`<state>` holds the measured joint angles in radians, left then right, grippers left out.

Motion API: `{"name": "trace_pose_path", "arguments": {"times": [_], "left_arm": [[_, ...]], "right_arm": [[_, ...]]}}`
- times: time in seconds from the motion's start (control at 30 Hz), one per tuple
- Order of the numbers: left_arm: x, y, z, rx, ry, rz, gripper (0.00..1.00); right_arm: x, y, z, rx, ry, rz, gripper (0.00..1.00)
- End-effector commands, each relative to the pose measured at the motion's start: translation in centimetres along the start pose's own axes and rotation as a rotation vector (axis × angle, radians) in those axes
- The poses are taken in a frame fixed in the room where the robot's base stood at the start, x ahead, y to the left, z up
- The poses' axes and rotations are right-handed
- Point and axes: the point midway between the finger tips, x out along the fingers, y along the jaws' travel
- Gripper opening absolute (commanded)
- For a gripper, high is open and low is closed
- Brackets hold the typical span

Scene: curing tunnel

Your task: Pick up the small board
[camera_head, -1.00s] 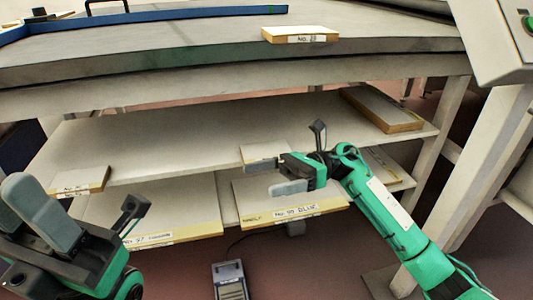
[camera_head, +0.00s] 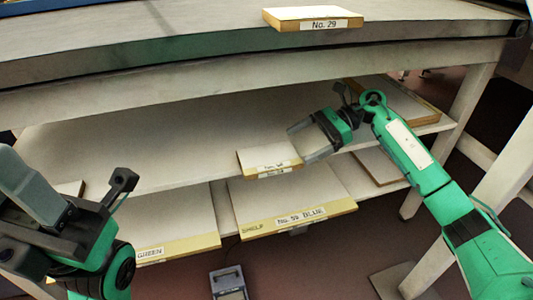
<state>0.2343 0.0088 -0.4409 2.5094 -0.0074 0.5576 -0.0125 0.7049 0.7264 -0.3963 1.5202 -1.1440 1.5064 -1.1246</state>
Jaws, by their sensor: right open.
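A small board (camera_head: 266,157) with a light top and a labelled yellowish front edge lies at the front of the middle shelf. My right gripper (camera_head: 302,146) is open, just right of this board, with its fingers pointing left towards it. Its near finger partly overlaps the board's right end in the picture; I cannot tell whether they touch. The label is too blurred to read. Another small board (camera_head: 312,14), marked No. 29, lies on the table top.
Larger boards, one marked No. 59 BLUE (camera_head: 290,190) and one marked GREEN (camera_head: 175,215), lie on the lower shelf. A thick board (camera_head: 400,100) lies behind my right arm on the middle shelf (camera_head: 150,150). Another board (camera_head: 70,188) is partly hidden by my left gripper.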

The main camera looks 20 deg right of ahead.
Motion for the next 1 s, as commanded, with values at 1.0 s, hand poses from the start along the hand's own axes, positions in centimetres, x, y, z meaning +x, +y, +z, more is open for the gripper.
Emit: {"name": "trace_pose_path", "arguments": {"times": [1.0], "left_arm": [[1.0,-0.2,-0.5,-0.005,0.062,-0.016,0.38]], "right_arm": [[6.8,-0.3,0.2,0.0,-0.001,0.001,0.66]]}}
